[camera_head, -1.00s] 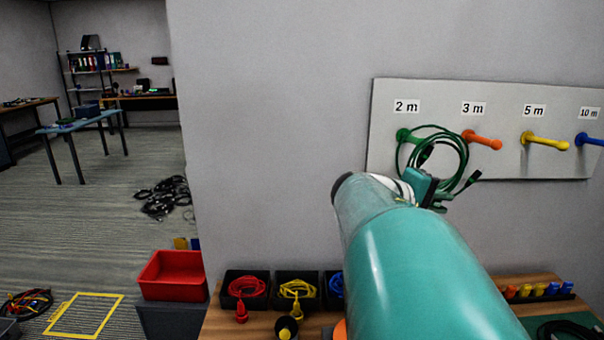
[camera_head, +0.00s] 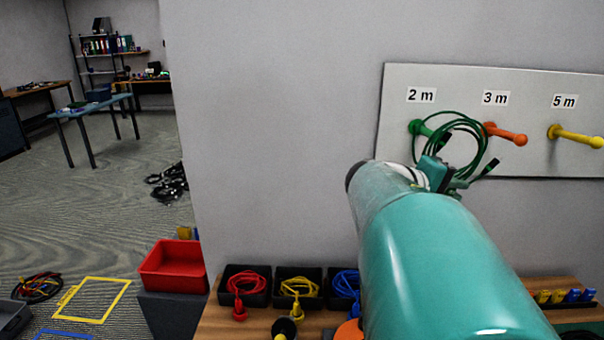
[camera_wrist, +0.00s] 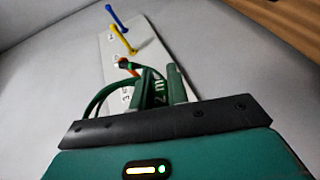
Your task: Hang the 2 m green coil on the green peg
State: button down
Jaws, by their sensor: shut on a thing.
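The green coil (camera_head: 484,143) hangs from my gripper (camera_head: 437,172) in front of the pegboard, its loops between the green peg and the orange peg. The green peg (camera_head: 418,128) sits under the 2 m label, and the coil's left strands pass close to its tip. I cannot tell whether any loop is around the peg. A connector end sticks out to the coil's right. In the wrist view, my gripper (camera_wrist: 160,82) is shut on the coil, and part of the green cable (camera_wrist: 98,99) curves out to the left.
The orange peg (camera_head: 506,134) is close behind the coil's right side. The yellow peg (camera_head: 575,136) is farther right. Below, black bins (camera_head: 297,305) of red, yellow and blue cables stand on a wooden bench. A red crate (camera_head: 172,270) is at lower left.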

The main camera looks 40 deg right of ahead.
jog(key=shift+w+d, duration=0.15)
jog(key=shift+w, duration=0.3)
jog(key=shift+w+d+f, duration=0.1)
jog(key=shift+d, duration=0.2)
jog(key=shift+w+d, duration=0.3)
jog(key=shift+w, duration=0.15)
jog(key=shift+w+d+f, duration=0.15)
jog(key=shift+w+d, duration=0.15)
jog(key=shift+d, duration=0.2)
jog(key=w+d+f, duration=0.4)
jog(key=w+d, duration=0.6)
jog(key=shift+w, duration=0.2)
dwell(0.4)
jog(key=shift+d, duration=0.15)
dwell(0.3)
jog(key=c, duration=1.3)
grip_release()
